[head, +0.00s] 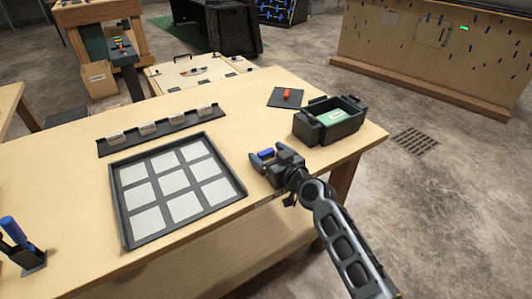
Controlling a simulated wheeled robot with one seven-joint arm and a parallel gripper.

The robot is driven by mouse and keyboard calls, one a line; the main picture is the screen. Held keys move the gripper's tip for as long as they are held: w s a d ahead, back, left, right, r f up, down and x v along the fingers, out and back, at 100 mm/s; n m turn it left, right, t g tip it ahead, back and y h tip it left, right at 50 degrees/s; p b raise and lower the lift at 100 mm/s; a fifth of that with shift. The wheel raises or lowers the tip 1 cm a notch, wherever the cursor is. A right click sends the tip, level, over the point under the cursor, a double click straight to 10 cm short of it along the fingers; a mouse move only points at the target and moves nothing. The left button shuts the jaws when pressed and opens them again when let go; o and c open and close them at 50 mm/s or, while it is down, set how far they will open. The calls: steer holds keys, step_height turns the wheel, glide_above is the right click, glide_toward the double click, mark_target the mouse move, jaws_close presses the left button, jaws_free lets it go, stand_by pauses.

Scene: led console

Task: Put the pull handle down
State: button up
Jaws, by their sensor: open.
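My gripper (268,158) is over the front right part of the table, between the gridded tray and the black bin. Its jaws are open. Blue (266,153) shows at the fingertips; I cannot tell whether it is part of the fingers or a separate piece between them. A small orange-red piece (287,94) lies on a dark square mat (275,102) at the back right of the table, apart from my gripper. I cannot tell for sure which thing is the pull handle.
A tray (240,190) with pale square cells lies left of my gripper. A dark rack (107,148) with several white labels stands behind it. A black bin (310,133) with a green-and-white card stands right. A blue-handled tool (12,230) stands far left. Bare tabletop (235,125) lies between.

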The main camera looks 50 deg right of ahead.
steer(key=shift+c, duration=0.3)
steer(key=c, duration=1.1)
steer(key=shift+r, duration=0.5)
steer(key=shift+c, duration=0.2)
step_height(320, 180, up, 4)
steer(key=shift+f+p, duration=0.25)
steer(key=shift+p, duration=0.35)
steer(key=s+d+r+b, duration=0.3)
steer(key=s+d+r, duration=0.3)
steer(key=s+d, duration=0.2)
steer(key=shift+s+r, duration=0.25)
steer(key=shift+s, duration=0.15)
